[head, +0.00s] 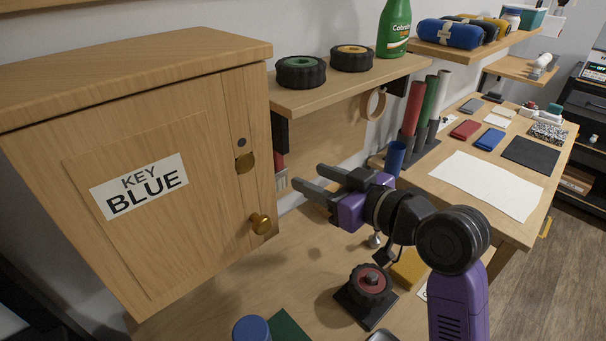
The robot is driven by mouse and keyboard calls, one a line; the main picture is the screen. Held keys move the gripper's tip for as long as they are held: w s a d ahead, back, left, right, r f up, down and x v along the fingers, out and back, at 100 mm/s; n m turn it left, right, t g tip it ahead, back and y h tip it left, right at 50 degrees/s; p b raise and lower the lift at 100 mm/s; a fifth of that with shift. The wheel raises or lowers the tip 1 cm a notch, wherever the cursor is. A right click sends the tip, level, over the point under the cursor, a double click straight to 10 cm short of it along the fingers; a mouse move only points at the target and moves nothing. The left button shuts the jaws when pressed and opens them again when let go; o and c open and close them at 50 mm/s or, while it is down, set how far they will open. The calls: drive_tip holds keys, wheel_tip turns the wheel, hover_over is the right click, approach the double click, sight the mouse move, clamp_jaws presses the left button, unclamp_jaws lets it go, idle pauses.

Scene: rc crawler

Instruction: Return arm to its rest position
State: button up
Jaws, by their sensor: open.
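My gripper (312,184) is open and empty. Its two dark fingers point left, toward the wooden cabinet, and it hangs above the workbench. My purple and black arm reaches up from the lower right of the head view. The gripper is to the right of the cabinet's brass knob (261,223), with a gap in the picture; the exact distance cannot be told.
The wooden cabinet (215,110), labelled KEY BLUE, is shut at the left. A shelf (330,92) bears two wheels. Below my gripper, a wheel (369,282) sits on a dark stand. Coloured tubes (412,108) stand behind my arm, beside a side table (535,215).

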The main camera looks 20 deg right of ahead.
drive_tip(key=shift+s+d+r, duration=0.1)
drive_tip(key=shift+s+r, duration=0.05)
drive_tip(key=shift+s, duration=0.3)
drive_tip(key=d+r+m+t+h, duration=0.2)
drive_tip(key=d+r+t, duration=0.1)
drive_tip(key=d+r, duration=0.15)
drive_tip(key=s+f+m+h, duration=0.1)
drive_tip(key=s+f+h, duration=0.1)
drive_tip(key=s+f, duration=0.2)
drive_tip(key=s+f+m+t+h, duration=0.1)
drive_tip(key=s+f+m+h, duration=0.1)
drive_tip(key=s, duration=0.4)
drive_tip(key=s+f+m+h, duration=0.2)
drive_tip(key=s+f, duration=0.3)
drive_tip(key=s, duration=0.1)
drive_tip(key=shift+s+a+f, duration=0.1)
drive_tip(key=shift+a+f, duration=0.2)
drive_tip(key=shift+a, duration=0.1)
drive_tip(key=s+a+f+n+g+y, duration=0.1)
drive_tip(key=s+a+f, duration=0.1)
drive_tip(key=s, duration=0.5)
drive_tip(key=s+a+f+n+g+y, duration=0.1)
drive_tip(key=s+a+f, duration=0.1)
drive_tip(key=s+f, duration=0.2)
drive_tip(key=s+a+f+n+g+y, duration=0.1)
drive_tip(key=s+f+g, duration=0.1)
drive_tip(key=s, duration=0.8)
drive_tip(key=shift+a+f, duration=0.4)
drive_tip(key=shift+f, duration=0.3)
